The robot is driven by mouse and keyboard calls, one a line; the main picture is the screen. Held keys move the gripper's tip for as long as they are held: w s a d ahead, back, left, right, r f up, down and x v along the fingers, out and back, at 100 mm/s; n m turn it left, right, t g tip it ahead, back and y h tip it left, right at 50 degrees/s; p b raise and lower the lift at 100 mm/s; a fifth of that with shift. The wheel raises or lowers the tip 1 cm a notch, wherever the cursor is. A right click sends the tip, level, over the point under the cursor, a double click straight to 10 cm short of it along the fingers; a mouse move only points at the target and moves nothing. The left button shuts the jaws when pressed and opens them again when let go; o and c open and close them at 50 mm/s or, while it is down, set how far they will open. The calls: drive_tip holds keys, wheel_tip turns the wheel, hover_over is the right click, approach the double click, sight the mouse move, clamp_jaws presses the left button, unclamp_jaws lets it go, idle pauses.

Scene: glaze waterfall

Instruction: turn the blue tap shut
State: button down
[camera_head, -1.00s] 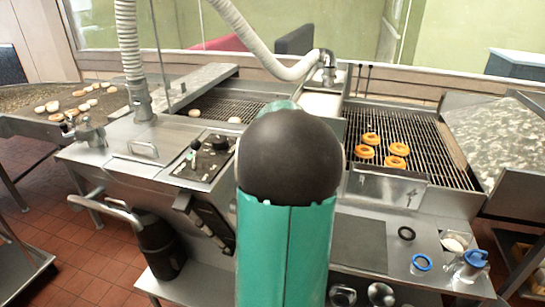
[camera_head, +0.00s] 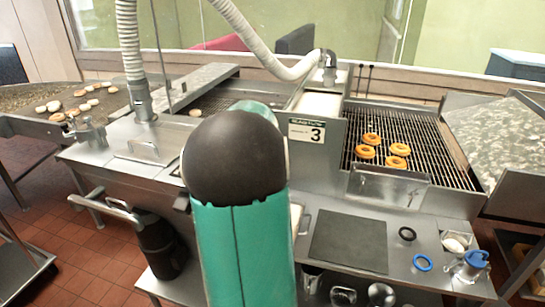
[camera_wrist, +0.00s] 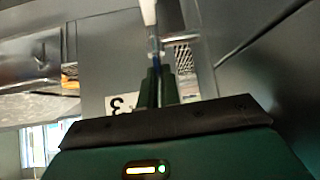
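My gripper (camera_wrist: 159,72) shows in the wrist view, its two dark green fingers close together with a narrow gap. A slim white piece with a bluish lower part (camera_wrist: 154,42) stands right at the fingertips. It may be the blue tap, but it is blurred, and I cannot tell whether the fingers touch or hold it. In the head view my own arm covers the middle of the counter and hides the gripper. No blue tap can be made out there.
A sign with a 3 (camera_head: 307,131) stands beside the grill (camera_head: 420,130) with several doughnuts. A blue ring (camera_head: 423,262), a black ring (camera_head: 407,234) and a blue-topped container (camera_head: 475,260) are at the right. A dark mat (camera_head: 348,242) lies bare. A ribbed hose (camera_head: 262,52) hangs above.

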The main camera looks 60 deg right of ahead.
drive_tip(key=shift+f, duration=0.2)
drive_tip(key=c, duration=1.6)
unclamp_jaws()
drive_tip(key=shift+r, duration=0.1)
drive_tip(key=v, duration=1.4)
